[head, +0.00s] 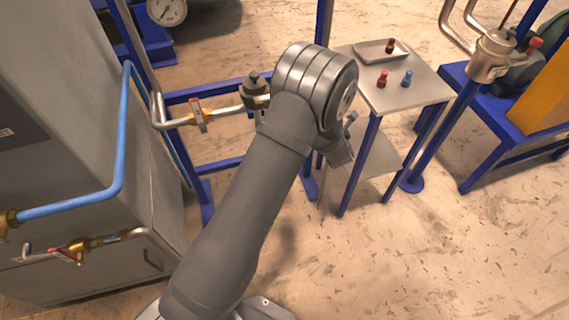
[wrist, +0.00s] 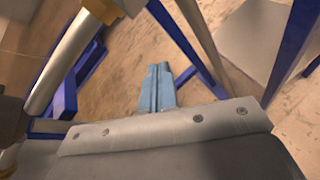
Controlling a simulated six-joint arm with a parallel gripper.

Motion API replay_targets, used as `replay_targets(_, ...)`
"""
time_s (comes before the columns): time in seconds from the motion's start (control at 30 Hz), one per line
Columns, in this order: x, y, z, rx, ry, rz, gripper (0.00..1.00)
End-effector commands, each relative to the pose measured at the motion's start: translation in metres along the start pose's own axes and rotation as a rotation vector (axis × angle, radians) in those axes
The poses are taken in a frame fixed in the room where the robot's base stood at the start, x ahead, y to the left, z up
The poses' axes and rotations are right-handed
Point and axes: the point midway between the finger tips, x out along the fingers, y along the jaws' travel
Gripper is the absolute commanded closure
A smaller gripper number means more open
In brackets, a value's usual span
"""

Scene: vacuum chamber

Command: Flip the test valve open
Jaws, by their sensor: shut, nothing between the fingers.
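A brass valve with an orange-and-white lever (head: 197,115) sits on a silver pipe on the blue frame in the head view. The lever lies across the pipe. A second brass valve with a red handle (head: 66,255) is on the low pipe at the left. I cannot tell which is the test valve. My gripper's blue-grey fingers (wrist: 160,88) are shut and empty in the wrist view, pointing at the floor. A silver pipe (wrist: 65,58) with a brass fitting (wrist: 103,9) is up and left of them, apart. My arm hides most of the gripper in the head view.
A small table (head: 425,88) at the right holds a tray (head: 370,50), red and blue bottles. A grey cabinet (head: 70,130) with a blue pipe (head: 122,130) stands at the left. Blue frame posts (head: 445,130) stand close by. The floor at front right is clear.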

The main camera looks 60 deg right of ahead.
Motion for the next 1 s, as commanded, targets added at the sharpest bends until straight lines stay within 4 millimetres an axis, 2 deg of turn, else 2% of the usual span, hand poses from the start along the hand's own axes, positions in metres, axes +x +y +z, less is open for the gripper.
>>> replay_targets(0.03,0.001,-0.016,-0.009,0.109,0.003,-0.066,1.0)
replay_targets(0.2,-0.003,-0.066,-0.04,0.501,-0.009,-0.284,1.0)
replay_targets(0.37,-0.015,-0.103,-0.08,0.88,-0.037,-0.483,1.0)
replay_targets(0.5,-0.029,-0.125,-0.121,1.215,-0.074,-0.652,1.0)
replay_targets(0.73,-0.053,-0.137,-0.194,1.77,-0.163,-0.924,1.0)
replay_targets(0.87,-0.064,-0.13,-0.234,2.085,-0.227,-1.076,1.0)
replay_targets(1.0,-0.073,-0.114,-0.272,2.421,-0.307,-1.238,1.0)
